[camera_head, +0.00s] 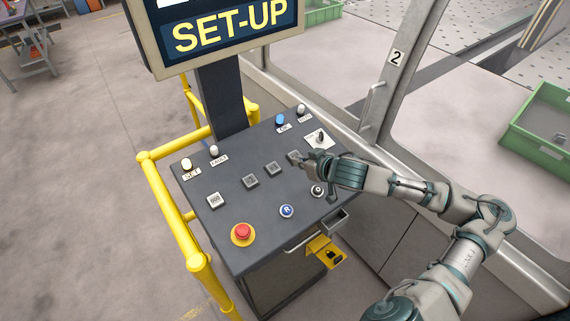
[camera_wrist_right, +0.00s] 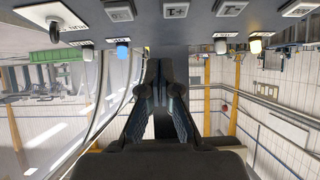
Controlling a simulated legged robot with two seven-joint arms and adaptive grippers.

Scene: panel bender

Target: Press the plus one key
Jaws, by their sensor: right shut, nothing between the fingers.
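The plus one key (camera_head: 273,168) is a small grey square button in the row of keys on the dark sloped control panel. In the right wrist view it shows upside down at the top edge, the plus one key (camera_wrist_right: 175,10) with its dark mark. My right gripper (camera_head: 303,162) is shut and empty, low over the panel by the rightmost key (camera_head: 294,156), to the right of the plus one key. In the wrist view my right gripper's fingertips (camera_wrist_right: 160,63) are together, apart from the plus one key. My left gripper is not in view.
Other grey keys (camera_head: 250,181) sit left in the row. The selector switch (camera_head: 319,139), blue R button (camera_head: 287,211) and red emergency stop (camera_head: 242,233) are close by. A yellow rail (camera_head: 170,205) borders the panel's left side. The SET-UP screen (camera_head: 230,32) stands behind.

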